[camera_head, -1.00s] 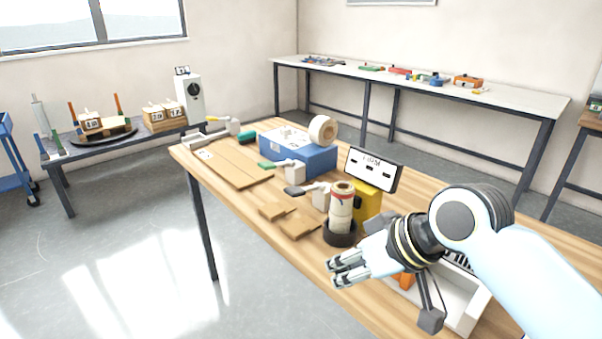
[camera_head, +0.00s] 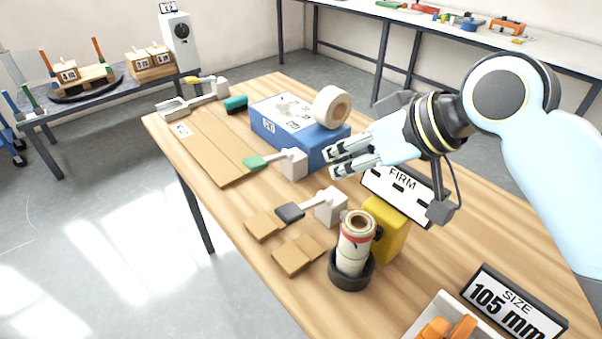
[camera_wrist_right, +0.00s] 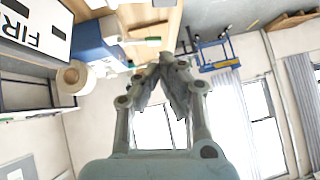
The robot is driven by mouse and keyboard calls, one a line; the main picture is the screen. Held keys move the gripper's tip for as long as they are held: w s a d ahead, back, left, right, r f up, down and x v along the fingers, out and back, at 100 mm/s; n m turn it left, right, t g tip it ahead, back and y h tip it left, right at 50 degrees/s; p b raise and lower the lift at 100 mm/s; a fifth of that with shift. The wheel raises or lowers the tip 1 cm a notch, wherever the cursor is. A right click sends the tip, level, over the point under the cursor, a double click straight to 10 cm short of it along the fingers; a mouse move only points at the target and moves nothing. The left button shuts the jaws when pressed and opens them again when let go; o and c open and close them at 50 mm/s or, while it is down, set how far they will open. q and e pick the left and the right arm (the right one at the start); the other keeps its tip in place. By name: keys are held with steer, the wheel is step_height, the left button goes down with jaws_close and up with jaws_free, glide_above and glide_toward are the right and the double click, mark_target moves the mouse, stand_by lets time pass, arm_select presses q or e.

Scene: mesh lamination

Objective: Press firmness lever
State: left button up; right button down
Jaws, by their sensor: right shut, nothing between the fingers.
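A lever with a dark grey paddle (camera_head: 290,211) projects left from a white block (camera_head: 330,207) on the wooden table, beside a yellow block. A second lever with a green paddle (camera_head: 256,162) projects from another white block (camera_head: 294,164) in front of the blue box. A sign reading FIRM (camera_head: 397,192) stands behind the grey lever, and part of it shows in the right wrist view (camera_wrist_right: 35,28). My right gripper (camera_head: 332,162) is shut and empty, raised near the blue box's right end, apart from both levers. Its closed fingers show in the right wrist view (camera_wrist_right: 167,62). My left gripper is not in view.
The blue box (camera_head: 318,150) carries a tape roll (camera_head: 332,106). The yellow block (camera_head: 390,230) and a stack of rolls (camera_head: 356,240) in a dark ring stand near the grey lever. Brown pieces (camera_head: 298,254) lie at the table's front edge. A size sign (camera_head: 515,303) is at lower right.

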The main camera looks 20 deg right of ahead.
glide_above(298, 209)
steer(key=f, duration=0.6)
steer(key=shift+w+d+f, duration=0.1)
steer(key=shift+d+f, duration=0.15)
steer(key=shift+d, duration=0.15)
steer(key=f, duration=0.2)
steer(key=shift+a+f, duration=0.25)
steer(key=shift+f, duration=0.05)
steer(key=shift+a+f, duration=0.15)
steer(key=shift+f, duration=0.7)
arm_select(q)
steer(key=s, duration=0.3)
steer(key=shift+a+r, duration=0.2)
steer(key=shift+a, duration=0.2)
